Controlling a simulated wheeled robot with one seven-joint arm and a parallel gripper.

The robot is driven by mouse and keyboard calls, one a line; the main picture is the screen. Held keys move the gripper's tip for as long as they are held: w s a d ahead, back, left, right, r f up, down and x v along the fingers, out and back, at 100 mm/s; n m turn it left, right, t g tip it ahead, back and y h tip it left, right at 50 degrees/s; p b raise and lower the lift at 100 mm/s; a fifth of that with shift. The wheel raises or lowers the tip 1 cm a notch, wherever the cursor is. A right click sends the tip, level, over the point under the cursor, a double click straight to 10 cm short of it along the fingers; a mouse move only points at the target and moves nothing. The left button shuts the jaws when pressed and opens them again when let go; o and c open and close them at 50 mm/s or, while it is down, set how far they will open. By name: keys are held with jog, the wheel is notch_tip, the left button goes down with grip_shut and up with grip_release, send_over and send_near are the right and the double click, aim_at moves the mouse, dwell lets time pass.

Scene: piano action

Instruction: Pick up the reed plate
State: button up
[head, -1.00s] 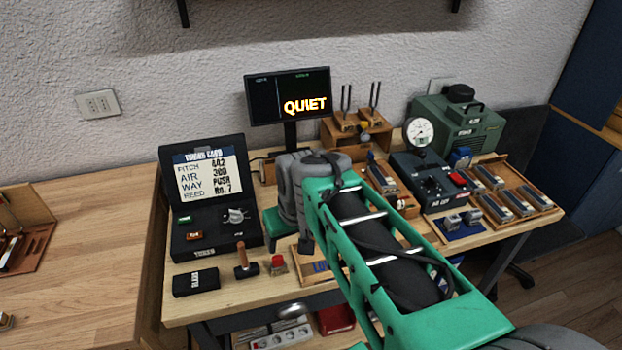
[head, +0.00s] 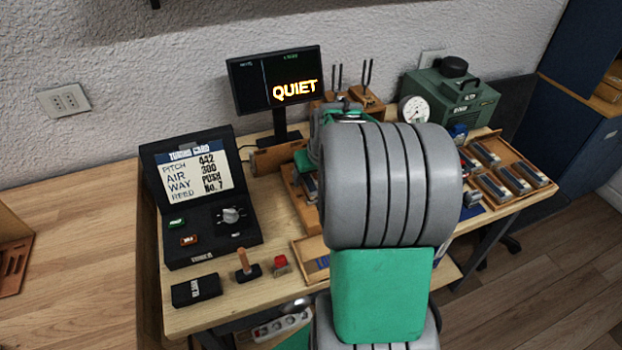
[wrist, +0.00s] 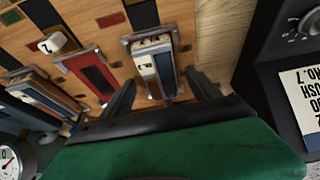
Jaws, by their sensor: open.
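In the wrist view, a silver-framed reed plate (wrist: 150,62) with a small label and a dark blue strip lies on a wooden rack (wrist: 110,40). My gripper (wrist: 160,90) is open, with one finger on each side of this plate's near end; I cannot tell whether they touch it. A red-framed plate (wrist: 92,75) lies to its left, near a white tag marked 7 (wrist: 51,43). In the head view, my arm hides the gripper and most of the rack.
A black tuning-card case (head: 200,200) stands left of the rack and reads Reed No. 7. A monitor (head: 280,85) showing QUIET stands behind. A tray with several plates (head: 500,180) and a green machine (head: 450,105) are at the right. The left bench (head: 90,270) has bare room.

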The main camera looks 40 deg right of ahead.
jog(key=shift+w+f, duration=0.15)
jog(key=shift+f, duration=0.05)
jog(key=c, duration=1.5)
grip_shut()
jog(key=shift+r, duration=0.2)
